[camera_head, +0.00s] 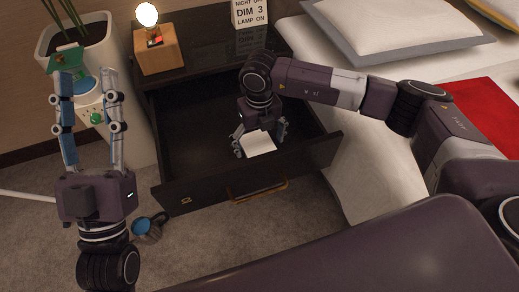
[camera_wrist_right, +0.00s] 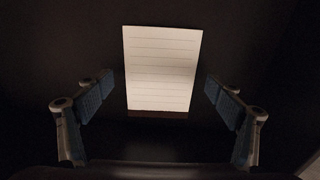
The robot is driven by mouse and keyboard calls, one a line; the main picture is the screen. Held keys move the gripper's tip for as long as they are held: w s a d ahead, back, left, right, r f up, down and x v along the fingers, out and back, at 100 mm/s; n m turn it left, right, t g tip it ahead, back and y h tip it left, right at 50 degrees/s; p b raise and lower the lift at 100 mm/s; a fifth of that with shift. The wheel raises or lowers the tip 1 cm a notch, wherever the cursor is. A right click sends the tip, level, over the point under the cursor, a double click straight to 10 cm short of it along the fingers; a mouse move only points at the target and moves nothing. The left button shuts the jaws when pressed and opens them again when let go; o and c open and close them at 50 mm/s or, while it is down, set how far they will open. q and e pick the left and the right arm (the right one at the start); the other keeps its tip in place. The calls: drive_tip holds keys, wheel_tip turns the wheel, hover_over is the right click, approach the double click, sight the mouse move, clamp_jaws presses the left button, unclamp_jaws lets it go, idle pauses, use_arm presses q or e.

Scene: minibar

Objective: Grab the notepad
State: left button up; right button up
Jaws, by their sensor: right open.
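The notepad (camera_head: 259,143), white, lies in the open dark drawer in the head view. In the right wrist view the notepad (camera_wrist_right: 162,68) shows as a white lined sheet with a dark strip at its near edge. My right gripper (camera_head: 261,145) reaches down into the drawer, its fingers on either side of the notepad. In the wrist view the right gripper's fingers (camera_wrist_right: 155,105) are wide apart, with gaps between them and the pad. My left gripper (camera_head: 88,90) is raised at the left with its fingers apart and nothing between them.
The open drawer (camera_head: 312,150) has walls around my right gripper. A lamp (camera_head: 146,15) on a wooden block (camera_head: 157,50) and a sign (camera_head: 250,12) stand on the nightstand. A bed (camera_head: 360,165) is at the right. A mug (camera_head: 147,228) is on the floor.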

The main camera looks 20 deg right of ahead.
drive_tip(key=shift+f, duration=0.1)
drive_tip(key=shift+c, duration=0.4)
drive_tip(key=c, duration=1.2)
